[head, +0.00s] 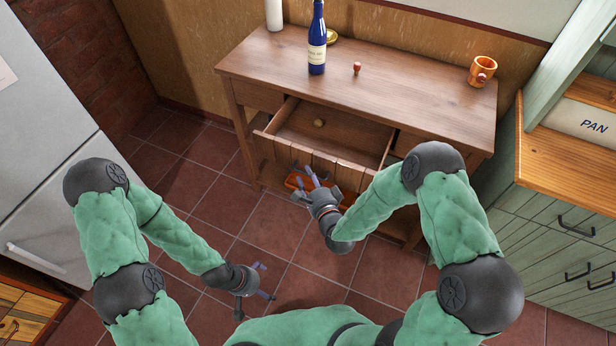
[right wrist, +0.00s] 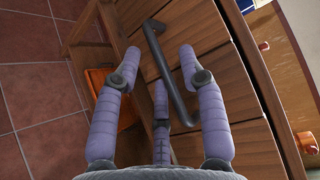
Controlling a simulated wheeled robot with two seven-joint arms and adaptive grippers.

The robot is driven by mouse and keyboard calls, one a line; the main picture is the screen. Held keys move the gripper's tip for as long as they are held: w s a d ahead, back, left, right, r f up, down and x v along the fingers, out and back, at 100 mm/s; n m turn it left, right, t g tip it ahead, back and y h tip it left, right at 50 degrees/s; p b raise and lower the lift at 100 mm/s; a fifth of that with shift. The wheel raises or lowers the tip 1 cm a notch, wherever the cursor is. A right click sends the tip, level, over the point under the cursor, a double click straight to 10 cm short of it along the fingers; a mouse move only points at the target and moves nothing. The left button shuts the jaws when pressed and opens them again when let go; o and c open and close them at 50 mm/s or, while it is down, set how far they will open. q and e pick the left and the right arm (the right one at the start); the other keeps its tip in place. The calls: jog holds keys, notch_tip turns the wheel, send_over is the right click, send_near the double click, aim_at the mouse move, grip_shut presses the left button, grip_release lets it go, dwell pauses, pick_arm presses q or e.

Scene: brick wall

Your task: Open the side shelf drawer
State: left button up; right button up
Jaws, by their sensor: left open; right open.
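The side shelf is a brown wooden table (head: 420,100) with a drawer (head: 340,130) pulled out toward me in the head view. A small round light-brown thing lies inside the drawer. My right gripper (head: 312,180) is in front of the drawer's face, open. In the right wrist view its fingers (right wrist: 158,75) are spread around the dark bar handle (right wrist: 168,72) on the plank front; I cannot tell whether they touch it. My left gripper (head: 256,280) is open and empty, low over the tiled floor, away from the shelf.
A blue bottle (head: 317,45), a white cylinder (head: 274,14), a small red-brown object (head: 357,69) and an orange mug (head: 483,71) stand on the tabletop. An orange object (head: 298,181) sits below the drawer. Green cabinets (head: 560,230) stand right, a fridge (head: 45,150) left.

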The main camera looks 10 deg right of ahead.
jog(key=v, duration=1.1)
jog(key=shift+s, duration=0.2)
jog(key=shift+d, duration=0.1)
notch_tip(320, 180, down, 13)
jog(key=s+n+g, duration=0.3)
jog(key=n+g, duration=0.5)
jog(key=s+a+f+n+g, duration=0.2)
jog(key=s+f+n+g, duration=0.5)
jog(key=s, duration=0.3)
jog(key=shift+s+f+g+y, duration=0.3)
jog(key=shift+s+y, duration=0.05)
jog(key=shift+y, duration=0.05)
